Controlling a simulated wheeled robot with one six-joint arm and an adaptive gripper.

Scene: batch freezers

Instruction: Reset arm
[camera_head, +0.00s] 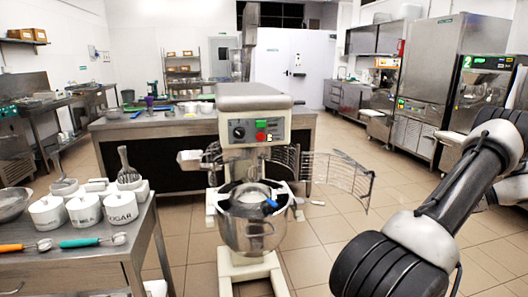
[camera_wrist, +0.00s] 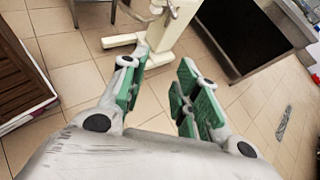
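My arm (camera_head: 445,205) reaches up along the right side of the head view, bent, with grey and black links. Its end is out of that view. My gripper (camera_wrist: 158,85) shows in the wrist view with its green-padded fingers spread apart. It is open, and nothing is seen between the fingers but floor tiles. It hangs in the air, and the cream foot of the mixer (camera_wrist: 160,32) shows beyond its fingertips.
The mixer (camera_head: 253,100) stands ahead, its wire guard (camera_head: 340,180) swung out right. Its steel bowl (camera_head: 250,232) holds something blue. A steel table (camera_head: 95,255) with white jars (camera_head: 84,212) stands left. Tiled floor (camera_head: 325,240) lies clear between the mixer and my arm.

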